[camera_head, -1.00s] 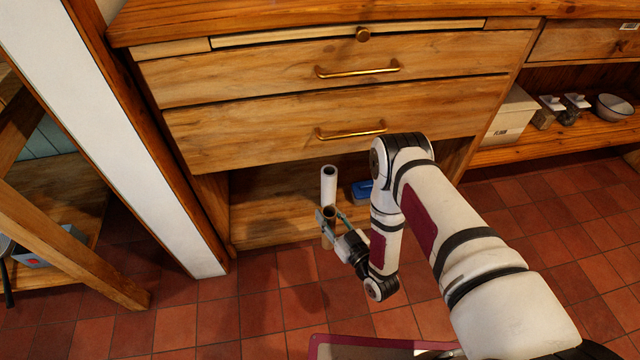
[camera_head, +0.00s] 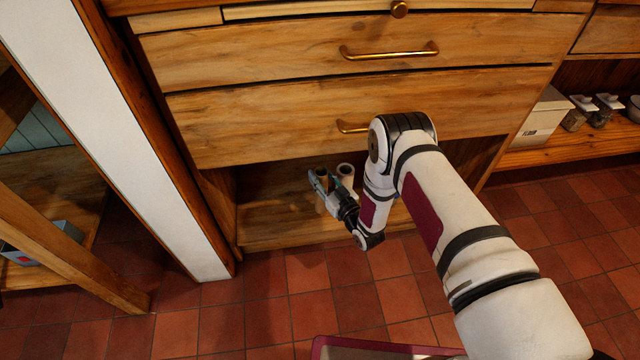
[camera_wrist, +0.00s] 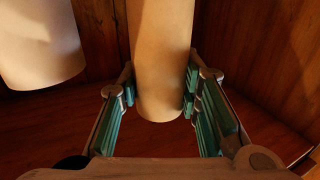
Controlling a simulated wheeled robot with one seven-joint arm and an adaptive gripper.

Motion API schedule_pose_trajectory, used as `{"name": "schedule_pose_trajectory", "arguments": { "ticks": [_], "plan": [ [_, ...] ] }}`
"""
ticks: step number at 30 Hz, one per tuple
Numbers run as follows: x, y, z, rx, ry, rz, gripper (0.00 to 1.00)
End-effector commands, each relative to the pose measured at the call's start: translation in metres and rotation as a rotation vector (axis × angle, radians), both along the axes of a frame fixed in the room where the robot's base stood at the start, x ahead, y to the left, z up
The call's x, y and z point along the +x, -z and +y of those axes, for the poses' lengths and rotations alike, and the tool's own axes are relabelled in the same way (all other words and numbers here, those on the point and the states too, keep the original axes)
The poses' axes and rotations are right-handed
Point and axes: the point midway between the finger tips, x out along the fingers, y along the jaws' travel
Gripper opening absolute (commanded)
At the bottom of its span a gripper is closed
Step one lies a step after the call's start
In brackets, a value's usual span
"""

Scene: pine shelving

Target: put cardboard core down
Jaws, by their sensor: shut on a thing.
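The cardboard core, a plain tan tube, shows in the wrist view (camera_wrist: 162,55) between the fingers of my gripper (camera_wrist: 160,92), which are shut on it. The core looks roughly upright, its lower end just past the fingertips. I cannot tell whether that end touches the board below. In the head view my gripper (camera_head: 323,182) is inside the open bottom compartment (camera_head: 275,228), under the drawers, and partly hides the core.
A white tube (camera_head: 346,172) stands close to the core and also shows in the wrist view (camera_wrist: 38,45), apart from the fingers. The lower drawer (camera_head: 250,122) overhangs the compartment. Bare board lies left of my gripper. A white post (camera_head: 120,140) stands left.

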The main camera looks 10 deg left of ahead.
Motion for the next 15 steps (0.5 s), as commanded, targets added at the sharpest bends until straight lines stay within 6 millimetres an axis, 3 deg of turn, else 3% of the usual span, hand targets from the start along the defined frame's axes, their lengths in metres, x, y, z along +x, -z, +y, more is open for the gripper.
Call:
{"name": "schedule_pose_trajectory", "arguments": {
  "ticks": [8,15],
  "plan": [
    [0.018,0.001,0.007,0.0,-0.001,-0.004,0.14],
    [0.019,0.034,0.008,-0.001,-0.001,-0.001,0.14]
  ]
}}
